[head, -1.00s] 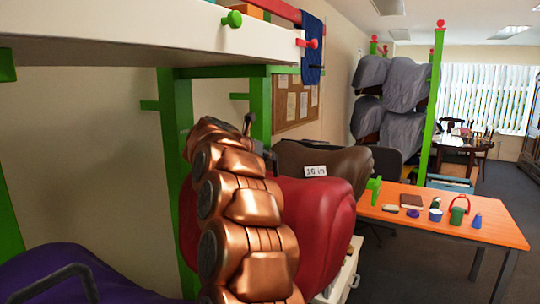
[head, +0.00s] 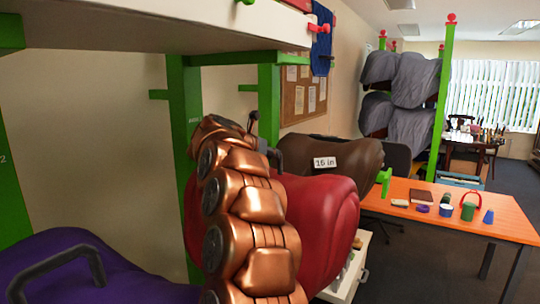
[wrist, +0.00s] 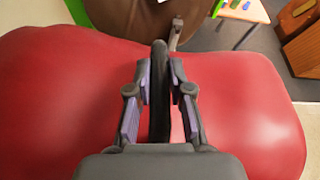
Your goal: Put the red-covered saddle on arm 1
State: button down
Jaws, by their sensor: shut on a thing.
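The red-covered saddle (head: 325,220) is in the head view behind my copper-coloured arm, which hides its left middle part. It also fills much of the wrist view (wrist: 245,105). My gripper (wrist: 160,85) has its fingers on either side of the saddle's dark upright handle (wrist: 160,110) and is shut on it. In the head view the gripper is mostly hidden by my arm. Green posts (head: 187,130) with short side arms (head: 159,94) stand against the wall behind the saddle. One post has a small label, too small to read surely.
A purple saddle (head: 150,283) with a black handle is at lower left. A brown saddle (head: 345,152) tagged "16 in" is just beyond the red one. A white shelf (head: 120,35) overhangs above. An orange table (head: 490,220) with small items stands right. Grey-covered saddles (head: 413,78) hang farther back.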

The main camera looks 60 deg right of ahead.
jog(key=shift+r, duration=0.15)
jog(key=c, duration=1.2)
grip_release()
jog(key=shift+o, duration=1.1)
jog(key=shift+f, duration=0.2)
jog(key=v, duration=1.2)
jog(key=shift+a, duration=0.1)
